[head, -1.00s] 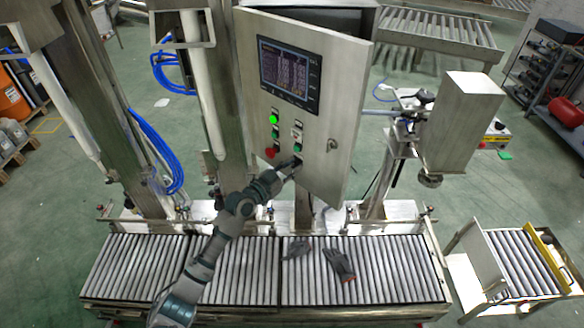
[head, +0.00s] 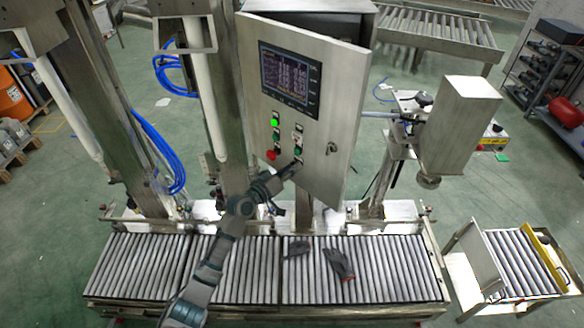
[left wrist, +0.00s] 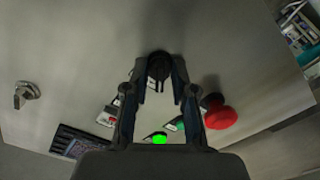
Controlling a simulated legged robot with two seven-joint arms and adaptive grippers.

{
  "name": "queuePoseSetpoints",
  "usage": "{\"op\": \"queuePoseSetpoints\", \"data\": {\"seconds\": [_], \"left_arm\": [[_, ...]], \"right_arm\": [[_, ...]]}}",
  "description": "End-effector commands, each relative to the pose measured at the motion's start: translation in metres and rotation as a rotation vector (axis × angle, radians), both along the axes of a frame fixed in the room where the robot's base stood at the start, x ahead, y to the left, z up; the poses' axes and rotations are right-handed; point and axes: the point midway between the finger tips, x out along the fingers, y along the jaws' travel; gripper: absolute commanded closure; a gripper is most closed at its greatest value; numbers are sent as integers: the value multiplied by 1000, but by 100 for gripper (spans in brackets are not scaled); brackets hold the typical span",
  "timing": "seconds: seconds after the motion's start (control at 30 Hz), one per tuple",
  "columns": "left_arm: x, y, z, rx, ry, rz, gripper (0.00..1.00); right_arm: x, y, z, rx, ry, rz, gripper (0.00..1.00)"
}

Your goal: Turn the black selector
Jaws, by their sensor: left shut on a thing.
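The black selector (left wrist: 158,66) shows in the left wrist view as a round black knob on the steel panel, between the two fingers of my left gripper (left wrist: 160,88). The fingers are shut on it. In the head view my left gripper (head: 290,170) reaches up to the lower part of the control cabinet door (head: 335,110), below the buttons. It hides most of the selector there. My right gripper is not in view.
A red button (left wrist: 221,112) and a lit green button (left wrist: 159,138) sit close to the fingers. A screen (head: 289,75) is higher on the door. Dark gloves (head: 339,263) lie on the roller conveyor (head: 390,270) below.

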Motion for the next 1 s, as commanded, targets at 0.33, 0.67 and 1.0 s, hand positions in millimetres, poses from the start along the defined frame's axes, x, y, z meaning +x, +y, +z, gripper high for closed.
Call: {"op": "queuePoseSetpoints", "data": {"seconds": [0.33,0.67,1.0], "left_arm": [[0,0,-5,-102,107,0,100],[1,1,-5,-122,126,1,100],[1,1,-5,-121,124,2,66]], "right_arm": [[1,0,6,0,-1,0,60],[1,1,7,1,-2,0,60],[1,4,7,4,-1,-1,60]]}}
